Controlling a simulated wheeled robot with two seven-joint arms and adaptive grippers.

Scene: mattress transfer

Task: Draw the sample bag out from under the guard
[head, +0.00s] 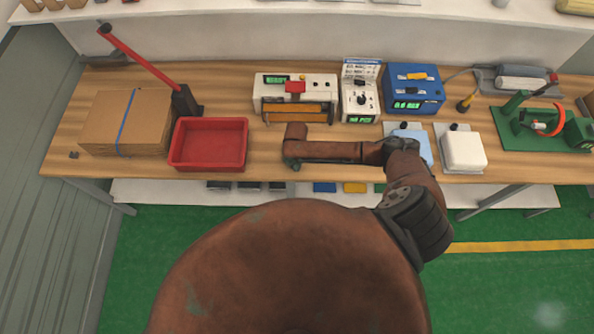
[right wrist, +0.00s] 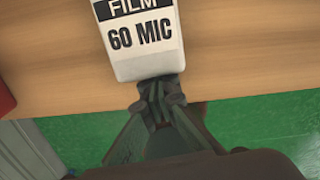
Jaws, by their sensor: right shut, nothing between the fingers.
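The sealer-like machine (head: 320,83) stands at the middle back of the table, with an amber guard bar (head: 296,107) along its front. A white piece printed "FILM 60 MIC" (right wrist: 150,60) fills the upper middle of the right wrist view. It may be the sample bag; in the head view I cannot make it out behind my arm. My right gripper (right wrist: 160,92) is shut and empty, its tips at or over the piece's near edge; I cannot tell whether they touch. In the head view my right forearm reaches left across the table front, hiding most of this gripper. My left gripper is not in view.
A red tray (head: 208,168) and a cardboard box (head: 127,122) stand to the left. A white-topped scale (head: 463,151) and green stand (head: 545,128) are further right.

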